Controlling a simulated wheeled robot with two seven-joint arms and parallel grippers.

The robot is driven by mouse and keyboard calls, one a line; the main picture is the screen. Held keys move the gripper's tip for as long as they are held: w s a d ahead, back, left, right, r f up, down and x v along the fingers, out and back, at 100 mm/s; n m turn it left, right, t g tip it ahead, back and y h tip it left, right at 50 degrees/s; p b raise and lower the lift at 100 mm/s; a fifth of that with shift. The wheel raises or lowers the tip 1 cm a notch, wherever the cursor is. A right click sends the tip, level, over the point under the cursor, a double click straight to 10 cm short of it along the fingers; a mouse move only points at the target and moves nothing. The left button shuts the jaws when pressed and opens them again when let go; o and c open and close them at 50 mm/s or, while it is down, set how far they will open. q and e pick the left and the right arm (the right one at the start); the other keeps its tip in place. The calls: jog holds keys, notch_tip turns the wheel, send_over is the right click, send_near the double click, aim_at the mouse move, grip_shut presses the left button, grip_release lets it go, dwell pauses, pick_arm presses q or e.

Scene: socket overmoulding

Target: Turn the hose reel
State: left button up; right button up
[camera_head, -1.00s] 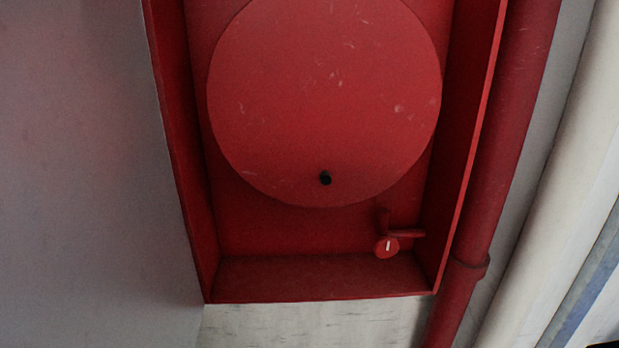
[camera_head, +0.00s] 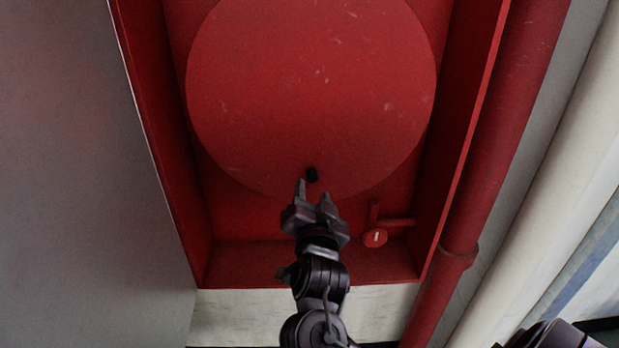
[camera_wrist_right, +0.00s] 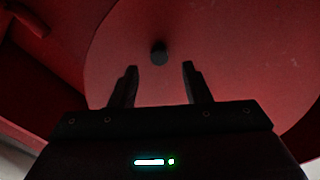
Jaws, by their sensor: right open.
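The hose reel is a large red disc (camera_head: 310,90) inside a red cabinet. A short black knob (camera_head: 312,174) sticks out near its lower edge. My right gripper (camera_head: 313,188) is open and empty, just below the knob in the head view. In the right wrist view the reel's face (camera_wrist_right: 210,40) fills much of the picture. There the knob (camera_wrist_right: 159,54) lies beyond and between the two open fingertips (camera_wrist_right: 159,68), and I see no contact. My left gripper is not in view.
The red cabinet's side walls (camera_head: 470,130) and bottom ledge (camera_head: 250,262) surround the reel. A small red valve (camera_head: 375,237) sits at the lower right inside. A red pipe (camera_head: 490,150) and pale pipes (camera_head: 545,180) run down the right. A grey panel (camera_head: 90,180) stands left.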

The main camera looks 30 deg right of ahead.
aim_at(312, 183)
jog(key=p+x, duration=0.1)
jog(key=x, duration=0.4)
jog(key=shift+c, duration=0.2)
grip_shut()
